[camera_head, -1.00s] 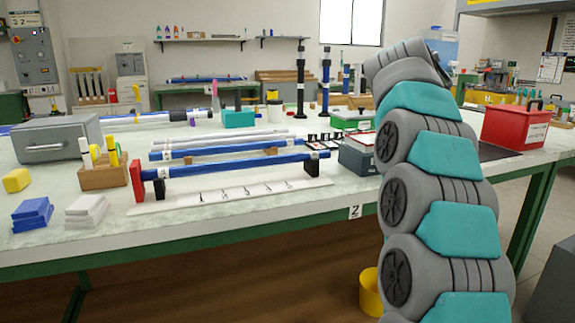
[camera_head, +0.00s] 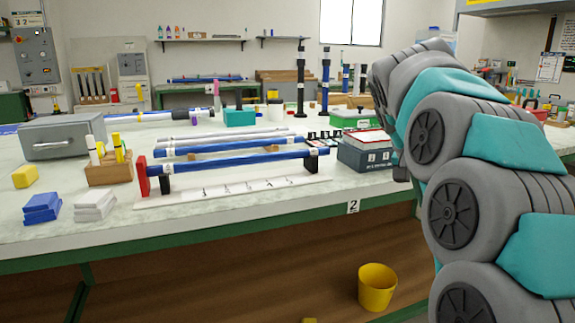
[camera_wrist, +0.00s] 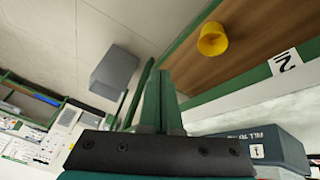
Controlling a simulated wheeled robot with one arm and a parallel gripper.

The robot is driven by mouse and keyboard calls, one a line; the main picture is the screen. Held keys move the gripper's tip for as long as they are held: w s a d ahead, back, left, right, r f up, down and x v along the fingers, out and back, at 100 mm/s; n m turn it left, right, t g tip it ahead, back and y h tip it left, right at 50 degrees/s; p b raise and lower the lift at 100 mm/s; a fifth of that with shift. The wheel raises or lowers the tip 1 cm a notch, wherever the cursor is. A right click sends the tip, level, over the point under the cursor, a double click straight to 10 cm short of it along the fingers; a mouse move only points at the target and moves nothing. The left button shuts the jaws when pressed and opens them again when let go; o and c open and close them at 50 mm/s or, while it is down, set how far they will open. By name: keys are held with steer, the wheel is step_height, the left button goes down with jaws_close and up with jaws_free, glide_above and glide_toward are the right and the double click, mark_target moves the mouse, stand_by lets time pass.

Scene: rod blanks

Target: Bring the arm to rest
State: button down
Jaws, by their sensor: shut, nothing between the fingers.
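My arm (camera_head: 480,165) fills the right side of the head view, a chain of grey rounded joints and teal covers. It rises from the lower right and bends over to the left at its top, in front of the bench's right part. My gripper (camera_wrist: 160,85) shows in the wrist view with its two fingers together and nothing between them. In the head view the arm's own links hide most of the gripper. The gripper appears to be off the bench's front edge, near a dark grey box (camera_head: 364,156), with no contact visible.
The bench (camera_head: 250,228) carries a blue rod (camera_head: 235,160) on a rack, a grey metal case (camera_head: 62,137) and blue blocks (camera_head: 42,208). A yellow bucket (camera_head: 377,288) stands below the bench front; it also shows in the wrist view (camera_wrist: 212,40).

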steer(key=s+a+f+n+g+y, duration=0.1)
steer(key=s+a+f+n, duration=0.1)
steer(key=s+a+f, duration=0.2)
steer(key=s+a+f+n+g+y, duration=0.1)
steer(key=s+a+f, duration=0.4)
steer(key=s+f, duration=0.6)
steer(key=s+a+f+n+g+y, duration=0.2)
steer(key=s+f, duration=0.6)
steer(key=s, duration=1.3)
steer(key=a+n+y, duration=0.1)
steer(key=a+n, duration=0.1)
steer(key=n, duration=0.1)
steer(key=shift+s+a, duration=0.3)
steer(key=shift+a, duration=0.05)
